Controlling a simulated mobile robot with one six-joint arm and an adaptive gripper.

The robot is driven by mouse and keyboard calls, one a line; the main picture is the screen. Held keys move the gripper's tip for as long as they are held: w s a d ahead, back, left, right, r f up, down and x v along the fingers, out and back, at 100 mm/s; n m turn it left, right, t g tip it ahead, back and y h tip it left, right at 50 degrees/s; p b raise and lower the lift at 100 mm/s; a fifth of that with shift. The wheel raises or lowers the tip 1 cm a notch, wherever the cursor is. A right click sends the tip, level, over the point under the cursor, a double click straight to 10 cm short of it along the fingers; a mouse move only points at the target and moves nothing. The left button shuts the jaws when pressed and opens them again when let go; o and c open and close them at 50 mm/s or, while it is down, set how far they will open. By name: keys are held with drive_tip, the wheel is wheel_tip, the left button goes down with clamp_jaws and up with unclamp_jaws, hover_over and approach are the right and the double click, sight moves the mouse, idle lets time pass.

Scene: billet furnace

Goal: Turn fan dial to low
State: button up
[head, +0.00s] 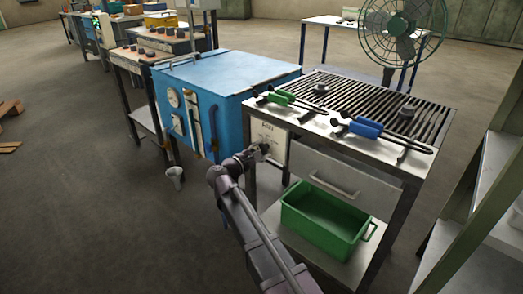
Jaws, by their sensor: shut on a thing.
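A pale control panel (274,133) with small dark lettering is fixed to the left end of the slatted steel table. My gripper (261,150) is against the front of this panel, shut on the fan dial there. The jaws hide most of the dial, so its pointer and setting cannot be read. A green caged fan (404,32) stands behind the table at the upper right; I cannot tell whether it is turning.
The slatted table (350,95) holds green-handled tongs (288,98), blue-handled tongs (366,129) and dark round pieces. A green bin (326,222) sits on its lower shelf. A blue furnace (222,85) stands close on the left. Floor at left is mostly clear.

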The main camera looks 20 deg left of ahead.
drive_tip(key=shift+w+m, duration=0.1)
drive_tip(key=shift+m, duration=0.3)
drive_tip(key=m, duration=0.3)
drive_tip(key=shift+m, duration=0.3)
drive_tip(key=shift+d+m, duration=0.1)
drive_tip(key=shift+m, duration=2.1)
drive_tip(key=o, duration=1.1)
drive_tip(key=shift+o, duration=0.2)
drive_tip(key=v, duration=1.2)
